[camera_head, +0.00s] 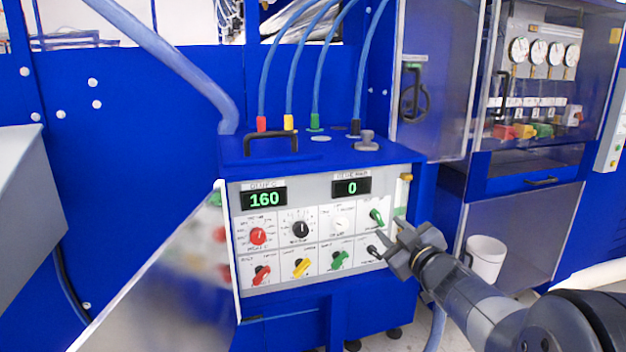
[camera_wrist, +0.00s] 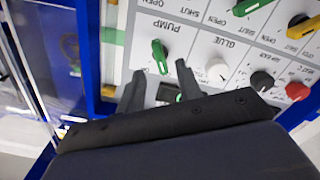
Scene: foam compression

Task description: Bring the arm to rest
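My gripper (camera_head: 381,247) is in front of the lower right corner of the control panel (camera_head: 290,284) in the head view. In the wrist view its two dark fingers (camera_wrist: 158,72) stand apart with nothing held between them. The green pump knob (camera_wrist: 160,57) shows just beyond the fingertips, and it also shows at the panel's right in the head view (camera_head: 376,216). I cannot tell whether a finger touches the panel. The left display (camera_head: 264,199) reads 160 and the right display (camera_head: 351,188) reads 0.
An open metal door (camera_head: 160,275) stands left of the panel. Blue hoses (camera_head: 290,70) rise from the box top, beside a black handle (camera_head: 270,144).

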